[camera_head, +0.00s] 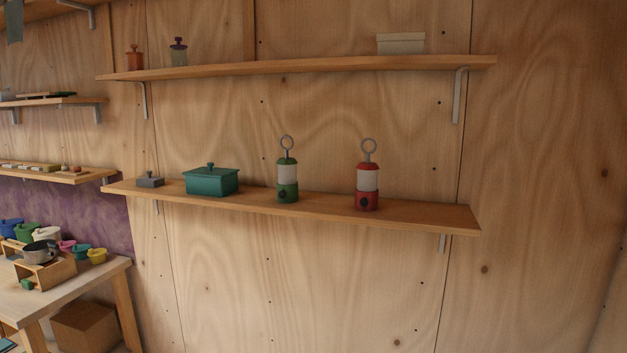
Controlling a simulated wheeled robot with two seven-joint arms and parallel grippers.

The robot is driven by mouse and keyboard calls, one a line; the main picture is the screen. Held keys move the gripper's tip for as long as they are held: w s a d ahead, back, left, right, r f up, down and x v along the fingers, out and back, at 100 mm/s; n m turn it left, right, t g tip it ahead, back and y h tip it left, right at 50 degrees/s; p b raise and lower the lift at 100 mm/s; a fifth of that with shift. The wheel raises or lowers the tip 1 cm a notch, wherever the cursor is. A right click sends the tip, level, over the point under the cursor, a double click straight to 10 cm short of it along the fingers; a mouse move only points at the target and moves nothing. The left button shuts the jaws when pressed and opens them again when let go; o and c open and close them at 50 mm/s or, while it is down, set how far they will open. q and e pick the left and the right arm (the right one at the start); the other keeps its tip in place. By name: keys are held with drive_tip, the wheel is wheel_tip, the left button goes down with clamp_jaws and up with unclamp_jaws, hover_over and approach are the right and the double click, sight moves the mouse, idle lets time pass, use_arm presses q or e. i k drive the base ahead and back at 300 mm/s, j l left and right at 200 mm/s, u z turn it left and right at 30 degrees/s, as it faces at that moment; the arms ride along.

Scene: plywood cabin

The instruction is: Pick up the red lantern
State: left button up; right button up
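The red lantern (367,179) stands upright on the lower wall shelf (425,213), toward its right part. It has a red base and cap, a pale middle and a grey ring on top. A green lantern (288,178) of the same shape stands to its left on the same shelf, with a gap between them. Neither of my grippers shows in the head view.
A teal lidded box (211,180) and a small grey lidded dish (150,180) stand left on the same shelf. An upper shelf (300,67) hangs above. A table (75,284) with pots is at the lower left. The shelf right of the red lantern is bare.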

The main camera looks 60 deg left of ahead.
sight(367, 171)
drive_tip(key=u, duration=1.7)
drive_tip(key=j+z, duration=0.1)
drive_tip(key=j, duration=0.2)
drive_tip(key=i+j, duration=0.15)
drive_tip(key=j, duration=0.15)
drive_tip(key=z, duration=0.05)
